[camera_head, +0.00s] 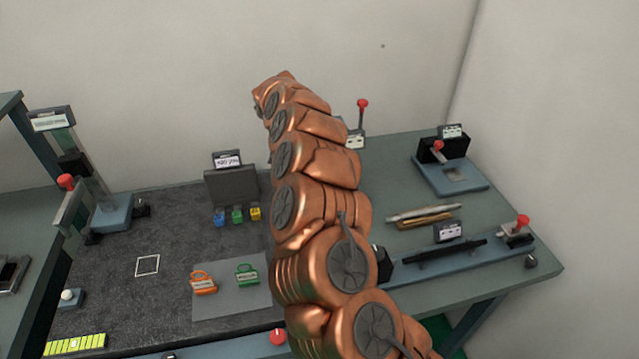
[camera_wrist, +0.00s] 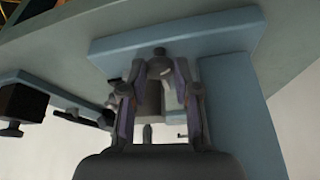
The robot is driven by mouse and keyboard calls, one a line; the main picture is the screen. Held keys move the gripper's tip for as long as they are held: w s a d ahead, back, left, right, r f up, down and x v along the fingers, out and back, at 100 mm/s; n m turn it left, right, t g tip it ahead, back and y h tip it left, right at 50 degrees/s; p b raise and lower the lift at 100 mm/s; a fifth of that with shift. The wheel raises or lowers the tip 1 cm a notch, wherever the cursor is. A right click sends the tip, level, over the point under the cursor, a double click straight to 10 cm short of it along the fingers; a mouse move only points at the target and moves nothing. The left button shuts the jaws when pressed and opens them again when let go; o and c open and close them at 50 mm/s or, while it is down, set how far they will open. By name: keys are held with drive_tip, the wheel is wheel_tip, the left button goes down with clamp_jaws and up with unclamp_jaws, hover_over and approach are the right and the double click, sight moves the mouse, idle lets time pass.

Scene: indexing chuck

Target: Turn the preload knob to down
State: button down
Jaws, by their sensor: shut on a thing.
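In the wrist view my gripper (camera_wrist: 160,115) has its two fingers on either side of a grey cylindrical knob (camera_wrist: 150,99) and is shut on it. The knob sits in front of a blue-grey bracket or plate (camera_wrist: 225,40). A small pale patch shows beside the knob, but I cannot read a mark or its turned position. In the head view my own copper arm hides the gripper and the knob.
In the head view orange (camera_head: 204,287) and green (camera_head: 246,279) tags lie on a grey mat. A red-knobbed lever (camera_head: 362,112) stands behind my arm. A long rail fixture (camera_head: 440,262) lies at right. Dark blocky parts (camera_wrist: 24,102) show at left in the wrist view.

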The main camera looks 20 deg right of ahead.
drive_tip(key=m+b, duration=0.1)
drive_tip(key=m+g+b, duration=0.1)
drive_tip(key=m, duration=0.1)
drive_tip(key=shift+w+d+f+m+y+b, duration=0.1)
drive_tip(key=shift+d+f+m+y+b, duration=0.1)
drive_tip(key=shift+m+y+b, duration=0.15)
drive_tip(key=shift+m+g+b, duration=0.3)
drive_tip(key=shift+m, duration=0.25)
drive_tip(key=shift+a+r, duration=0.1)
drive_tip(key=c, duration=1.1)
unclamp_jaws()
drive_tip(key=shift+c, duration=0.2)
drive_tip(key=shift+r, duration=0.15)
